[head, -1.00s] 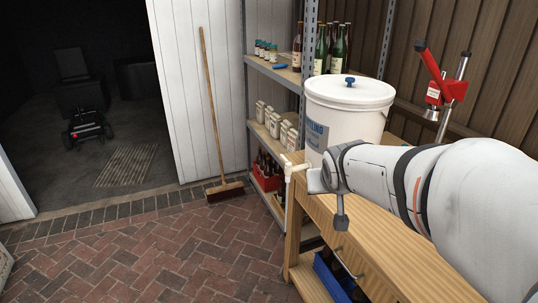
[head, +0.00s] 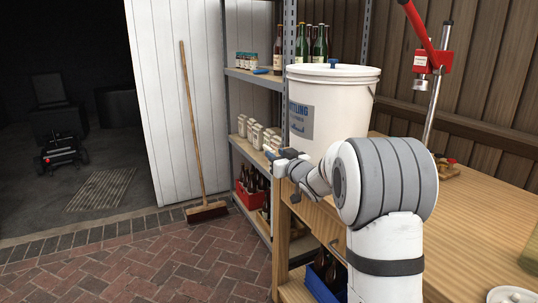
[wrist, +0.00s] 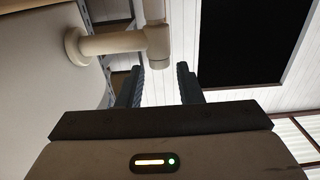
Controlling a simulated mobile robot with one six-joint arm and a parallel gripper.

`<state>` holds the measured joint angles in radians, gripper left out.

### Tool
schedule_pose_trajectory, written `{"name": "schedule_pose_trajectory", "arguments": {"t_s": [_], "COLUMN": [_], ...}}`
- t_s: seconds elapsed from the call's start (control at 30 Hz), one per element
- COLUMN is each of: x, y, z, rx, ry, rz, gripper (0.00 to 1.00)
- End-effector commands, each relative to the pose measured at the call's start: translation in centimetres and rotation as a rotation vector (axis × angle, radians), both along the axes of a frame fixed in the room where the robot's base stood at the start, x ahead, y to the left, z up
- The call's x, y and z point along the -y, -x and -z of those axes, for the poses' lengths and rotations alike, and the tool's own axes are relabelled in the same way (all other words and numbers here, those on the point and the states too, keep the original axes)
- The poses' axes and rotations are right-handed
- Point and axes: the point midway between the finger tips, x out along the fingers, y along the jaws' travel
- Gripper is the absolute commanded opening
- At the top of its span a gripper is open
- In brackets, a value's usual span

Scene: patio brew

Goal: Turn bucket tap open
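The white bucket (head: 330,118) with a blue "Bottling" label stands on the wooden bench. Its cream tap (wrist: 112,43) sticks out sideways from the bucket wall in the wrist view and ends in a T-shaped piece. My gripper (head: 274,155) is at the lower left of the bucket in the head view, where it and my wrist hide the tap. In the wrist view my gripper (wrist: 160,68) is open, with its two dark fingers apart. The end of the tap shows just past the fingertips, roughly between them. I cannot tell whether they touch.
A red capper (head: 428,55) stands on the wooden bench (head: 478,228) at the right. A metal shelf (head: 254,77) with bottles and cartons stands behind the bucket. A broom (head: 190,120) leans on the white wall. The brick floor (head: 165,255) at the left is clear.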

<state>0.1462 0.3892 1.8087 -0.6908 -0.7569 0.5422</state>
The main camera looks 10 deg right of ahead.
Motion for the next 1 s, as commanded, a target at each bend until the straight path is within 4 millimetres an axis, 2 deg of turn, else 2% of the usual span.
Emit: {"name": "schedule_pose_trajectory", "arguments": {"t_s": [0.1, 0.3, 0.43, 0.7, 1.0], "x": [-0.7, -1.4, -1.6, -1.7, -1.7], "y": [-2.0, -4.5, -5.1, -5.2, -5.2], "z": [0.1, 0.1, 0.0, 0.0, 0.0], "rx": [0.000, -0.002, -0.001, -0.002, -0.002], "ry": [0.001, 0.001, 0.000, 0.001, 0.001], "rz": [0.000, 0.001, 0.002, 0.002, 0.001], "gripper": [0.33, 0.33, 0.33, 0.33, 0.08]}}
